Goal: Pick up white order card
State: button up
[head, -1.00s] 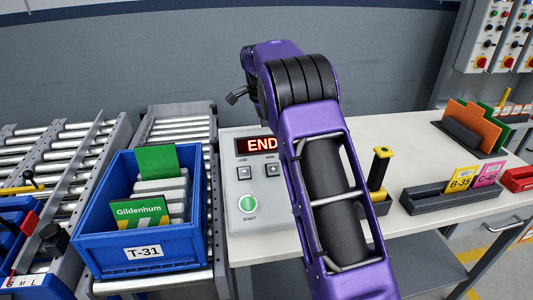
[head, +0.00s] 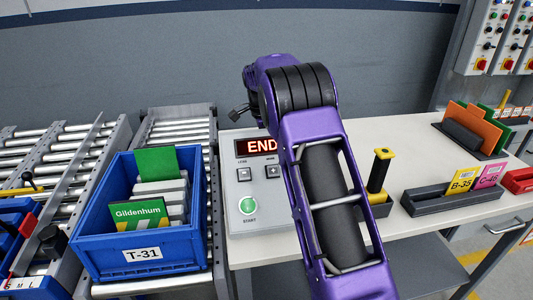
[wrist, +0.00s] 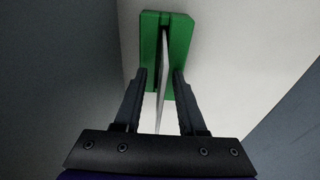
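In the wrist view, the white order card (wrist: 162,83) shows edge-on as a thin pale strip. It stands in the slot of a green holder (wrist: 149,50) on a light tabletop. My gripper (wrist: 162,76) is open, with one finger on each side of the card. A gap shows between the card and each finger. In the head view, my purple arm hides the gripper, the card and the green holder.
A panel (head: 247,178) reading END stands left of my arm. A blue T-31 bin (head: 105,254) sits beyond it. Right of my arm are a yellow-topped black handle (head: 379,171), a grey rack (head: 425,203) with B-35 and C-48 cards, and orange and green boards (head: 478,128).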

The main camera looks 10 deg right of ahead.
grip_shut()
jog(key=shift+r, duration=0.1)
dwell(0.5)
